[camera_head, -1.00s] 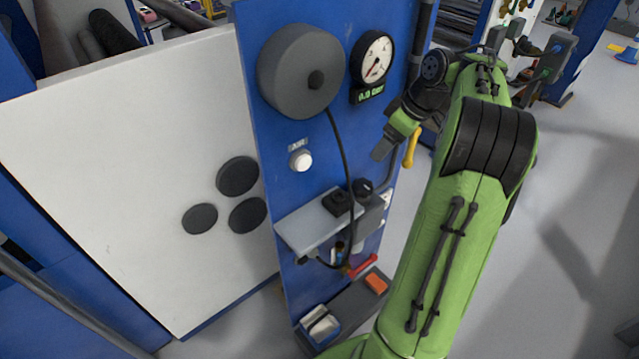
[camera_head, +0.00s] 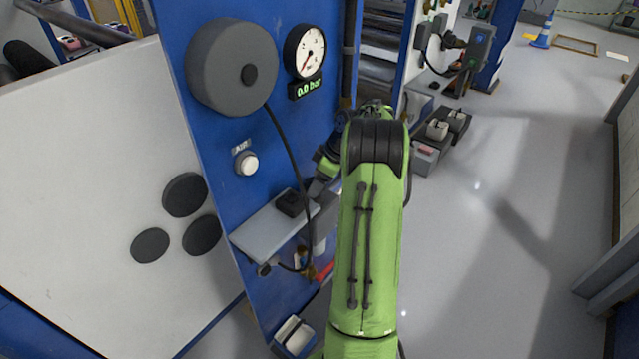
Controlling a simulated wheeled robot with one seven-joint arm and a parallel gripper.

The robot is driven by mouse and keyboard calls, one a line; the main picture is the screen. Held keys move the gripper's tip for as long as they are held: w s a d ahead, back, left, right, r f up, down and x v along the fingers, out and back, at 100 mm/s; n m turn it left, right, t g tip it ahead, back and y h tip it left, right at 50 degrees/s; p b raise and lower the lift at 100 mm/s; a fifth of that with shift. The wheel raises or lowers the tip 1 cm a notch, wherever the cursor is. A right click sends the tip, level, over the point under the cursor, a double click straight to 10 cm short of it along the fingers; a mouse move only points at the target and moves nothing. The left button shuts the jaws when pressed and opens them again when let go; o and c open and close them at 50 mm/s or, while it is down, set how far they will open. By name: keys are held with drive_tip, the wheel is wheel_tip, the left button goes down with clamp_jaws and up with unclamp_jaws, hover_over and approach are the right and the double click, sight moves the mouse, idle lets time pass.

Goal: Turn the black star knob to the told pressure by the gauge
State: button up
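The round white gauge (camera_head: 305,51) hangs at the top right of the blue panel. Its red needle points to the lower left, and the green display (camera_head: 308,88) below it reads 0.0 bar. My gripper (camera_head: 317,188) is low by the right end of the grey shelf, where the black star knob sits on the grey regulator (camera_head: 324,222). The gripper and arm hide the knob now, so I cannot tell whether they touch. The fingers are mostly hidden, and their opening does not show.
A grey shelf (camera_head: 268,235) carries a black block (camera_head: 291,203) close to my gripper's left. A white AIR button (camera_head: 246,163), a large grey reel (camera_head: 230,68) and a hanging black hose are on the blue panel (camera_head: 212,150). Open floor lies to the right.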

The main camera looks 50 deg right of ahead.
drive_tip(key=shift+f, duration=0.1)
drive_tip(key=c, duration=0.8)
drive_tip(key=m, duration=0.1)
drive_tip(key=m+h+b, duration=0.1)
drive_tip(key=m+b, duration=0.1)
drive_tip(key=shift+a+m+t+h, duration=0.25)
drive_tip(key=shift+m+t+h, duration=0.05)
drive_tip(key=shift+m, duration=0.1)
drive_tip(key=m, duration=0.1)
drive_tip(key=m+h+b, duration=0.1)
drive_tip(key=m, duration=0.1)
drive_tip(key=shift+a+m, duration=0.25)
drive_tip(key=shift+m, duration=0.05)
drive_tip(key=m, duration=0.1)
drive_tip(key=m+h, duration=0.1)
drive_tip(key=m, duration=0.1)
drive_tip(key=shift+w+a+m+h+b, duration=0.15)
drive_tip(key=shift+a+m+h+b, duration=0.05)
drive_tip(key=shift+m+h+b, duration=0.1)
drive_tip(key=shift+w+a+m+g+h, duration=0.1)
drive_tip(key=shift+m+g+h, duration=0.25)
drive_tip(key=shift+m, duration=0.6)
drive_tip(key=shift+w+m+g+h, duration=0.1)
drive_tip(key=shift+m+g+h, duration=0.25)
drive_tip(key=shift+m, duration=0.6)
